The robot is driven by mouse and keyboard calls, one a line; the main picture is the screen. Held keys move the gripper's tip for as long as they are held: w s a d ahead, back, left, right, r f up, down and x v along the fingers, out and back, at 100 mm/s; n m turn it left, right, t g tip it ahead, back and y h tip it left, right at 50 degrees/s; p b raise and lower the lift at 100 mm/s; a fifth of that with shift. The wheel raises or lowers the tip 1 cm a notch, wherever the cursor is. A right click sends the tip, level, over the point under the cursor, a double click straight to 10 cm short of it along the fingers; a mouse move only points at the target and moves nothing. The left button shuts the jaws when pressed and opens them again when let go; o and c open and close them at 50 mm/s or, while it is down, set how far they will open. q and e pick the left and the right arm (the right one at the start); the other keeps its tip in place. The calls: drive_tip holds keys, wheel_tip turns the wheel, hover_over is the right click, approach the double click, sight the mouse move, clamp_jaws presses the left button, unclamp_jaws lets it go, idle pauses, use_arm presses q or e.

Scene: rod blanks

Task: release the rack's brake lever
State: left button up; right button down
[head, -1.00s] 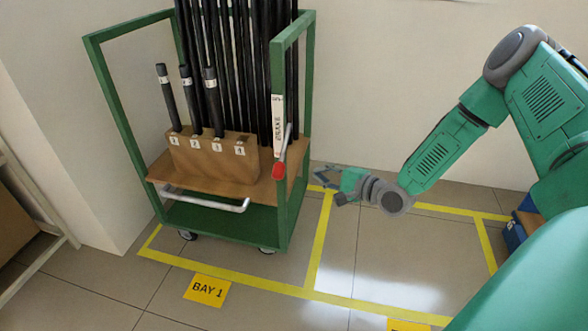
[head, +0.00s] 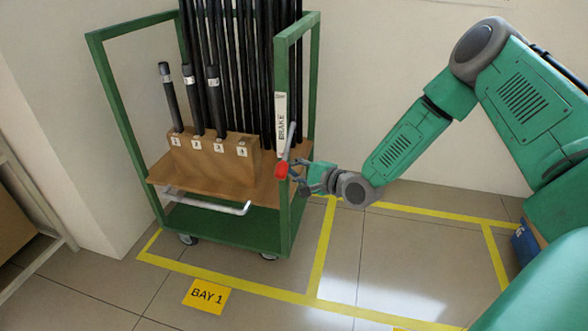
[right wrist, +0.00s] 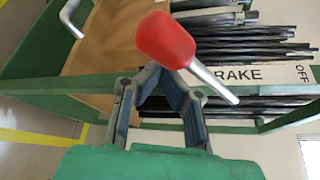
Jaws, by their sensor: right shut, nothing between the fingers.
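The brake lever has a red knob (head: 281,169) and a thin grey shaft, on the right front post of the green rack (head: 285,222). The knob hangs low, below a white plate (head: 281,115) reading BRAKE; the right wrist view shows OFF at one end of this plate (right wrist: 250,74). My right gripper (head: 298,177) is just right of the knob, shut with nothing in it. In the right wrist view the red knob (right wrist: 165,40) shows large just beyond the fingertips; I cannot tell whether they touch. My left gripper is not in view.
Several black rods (head: 244,80) stand in the rack, with a numbered wooden block (head: 210,158) at its front. A grey bent handle (head: 207,205) sticks out low. Yellow floor lines and a BAY 1 sign (head: 206,297) lie around it.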

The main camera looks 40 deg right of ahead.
drive_tip(key=shift+d, duration=0.1)
drive_tip(key=shift+r, duration=0.15)
drive_tip(key=shift+s+a+r+m+p, duration=0.2)
drive_tip(key=shift+a+m+p, duration=0.1)
drive_tip(key=shift+p, duration=0.1)
